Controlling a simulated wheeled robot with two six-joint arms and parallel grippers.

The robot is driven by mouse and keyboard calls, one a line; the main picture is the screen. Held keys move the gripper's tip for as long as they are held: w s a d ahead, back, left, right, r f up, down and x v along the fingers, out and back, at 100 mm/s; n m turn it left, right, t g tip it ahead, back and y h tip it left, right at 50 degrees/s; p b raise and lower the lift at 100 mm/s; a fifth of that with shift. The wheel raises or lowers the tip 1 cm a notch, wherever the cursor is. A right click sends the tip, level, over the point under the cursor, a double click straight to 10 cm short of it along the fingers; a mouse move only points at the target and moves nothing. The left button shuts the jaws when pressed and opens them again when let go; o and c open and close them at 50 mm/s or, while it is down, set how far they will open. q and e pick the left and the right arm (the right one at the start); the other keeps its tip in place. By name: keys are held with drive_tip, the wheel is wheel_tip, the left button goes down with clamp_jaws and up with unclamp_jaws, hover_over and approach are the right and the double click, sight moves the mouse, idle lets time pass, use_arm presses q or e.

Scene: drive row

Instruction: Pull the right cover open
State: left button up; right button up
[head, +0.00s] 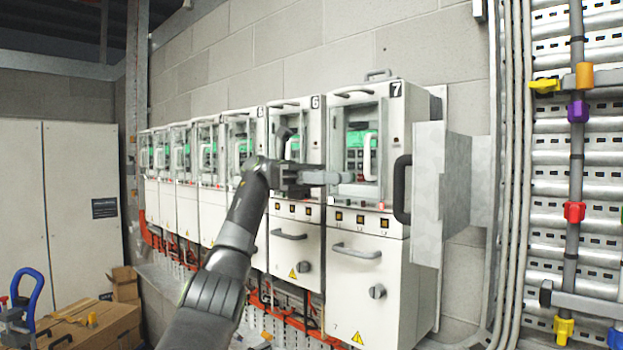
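The right cover (340,150) is the clear framed cover on the drive unit marked 7, at the right end of the row in the head view. It looks shut, with a pale upright handle (368,157) towards its right side. My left gripper (341,178) reaches across from the left in front of unit 6, its tips over the lower left of the right cover. The tips are left of the handle, and I see no grip on it. I see the fingers nearly edge-on, so their opening is unclear. My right gripper is not in view.
A dark handle (402,188) and a protruding grey metal panel (430,190) stand right of unit 7. Drive unit 6 (296,230) and several more run off to the left. Cardboard boxes (95,325) and a blue-handled cart (30,295) are at lower left.

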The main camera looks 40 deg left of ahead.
use_arm(q)
drive_tip(key=shift+s+a+p, duration=0.2)
drive_tip(key=shift+a+p, duration=1.8)
drive_tip(key=shift+a, duration=0.4)
